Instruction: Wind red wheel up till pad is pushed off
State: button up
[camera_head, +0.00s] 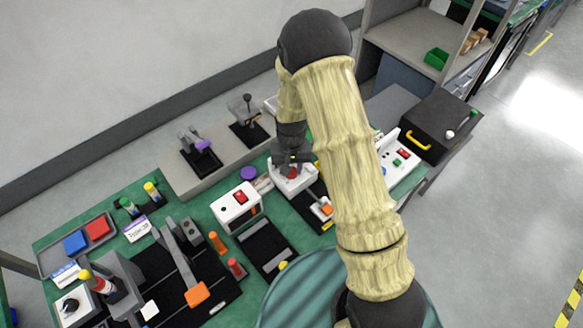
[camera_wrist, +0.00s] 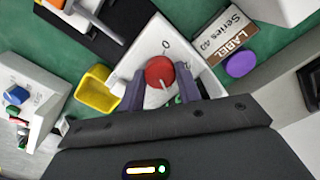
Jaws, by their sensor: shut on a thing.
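The red wheel (camera_wrist: 159,71) is a round red knob with a white pointer line, on a white box (camera_wrist: 143,43) marked with a 0. In the head view the wheel (camera_head: 292,171) is a small patch of red on the same white box (camera_head: 297,184), partly covered by my gripper (camera_head: 292,163). In the wrist view my gripper (camera_wrist: 160,84) has its two dark fingers on either side of the wheel, shut on it. A bit of green shows beside the wheel, partly hidden by a finger. I cannot tell which thing is the pad.
A yellow open bin (camera_wrist: 97,91), a label block (camera_wrist: 222,35) and a purple disc (camera_wrist: 241,63) are close around the box. A white unit with a red switch (camera_head: 237,205) stands left of it. A black case (camera_head: 437,124) is at the right.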

jog(key=shift+w+r, duration=0.15)
jog(key=o, duration=0.7)
notch_tip(320, 180, up, 17)
jog(key=b, duration=0.2)
jog(key=shift+r, duration=0.15)
dwell(0.6)
jog(key=s+d+t, duration=0.2)
jog(key=s+d, duration=0.8)
jog(key=s, duration=0.5)
jog(key=shift+r+t, duration=0.3)
jog(key=shift+r, duration=0.1)
